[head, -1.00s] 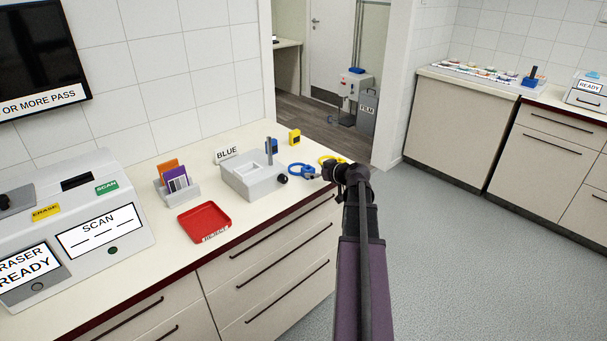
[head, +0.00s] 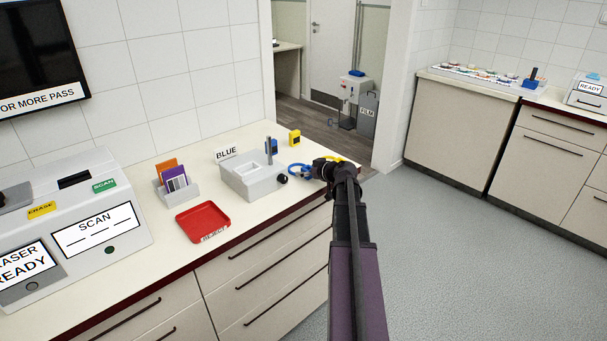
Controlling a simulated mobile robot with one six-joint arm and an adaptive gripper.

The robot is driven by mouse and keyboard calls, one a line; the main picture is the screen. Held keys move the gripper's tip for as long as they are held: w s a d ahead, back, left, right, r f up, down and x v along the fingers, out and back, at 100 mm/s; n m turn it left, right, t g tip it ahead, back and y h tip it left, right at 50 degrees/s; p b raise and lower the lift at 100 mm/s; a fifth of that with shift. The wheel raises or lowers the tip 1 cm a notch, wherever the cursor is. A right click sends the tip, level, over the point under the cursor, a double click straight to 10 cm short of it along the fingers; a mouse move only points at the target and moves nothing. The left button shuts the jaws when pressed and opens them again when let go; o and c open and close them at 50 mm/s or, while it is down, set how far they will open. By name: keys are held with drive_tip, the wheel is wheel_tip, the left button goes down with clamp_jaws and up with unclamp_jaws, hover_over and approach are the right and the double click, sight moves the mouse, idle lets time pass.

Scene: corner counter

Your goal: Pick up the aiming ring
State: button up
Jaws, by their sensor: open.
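Two ring-like pieces lie at the counter's right end. The blue ring (head: 295,168) shows its left part, and my arm's end hides the rest. A yellow ring (head: 333,158) shows just behind my arm's end. My gripper (head: 317,172) is dark and small in the head view, beside the blue ring's right side. It is open. I cannot tell whether it touches the ring. A sign reading BLUE (head: 227,153) stands near the wall.
A grey box (head: 248,184) with a post and a black knob (head: 282,179) stand left of the rings. A small yellow block (head: 295,136) is behind. A red reject tray (head: 203,221), a card holder (head: 179,189) and a scanner (head: 95,235) occupy the left.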

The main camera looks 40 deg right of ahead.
idle(0.4)
drive_tip(key=c, duration=1.2)
drive_tip(key=shift+c, duration=0.2)
drive_tip(key=shift+r, duration=0.15)
wheel_tip(320, 180, up, 3)
drive_tip(key=p, duration=0.3)
drive_tip(key=s+a+r+p, duration=0.1)
drive_tip(key=s+p, duration=0.1)
drive_tip(key=s, duration=1.4)
drive_tip(key=shift+a+r, duration=0.15)
drive_tip(key=shift+r, duration=0.2)
wheel_tip(320, 180, up, 22)
drive_tip(key=p, duration=2.2)
drive_tip(key=shift+r, duration=0.2)
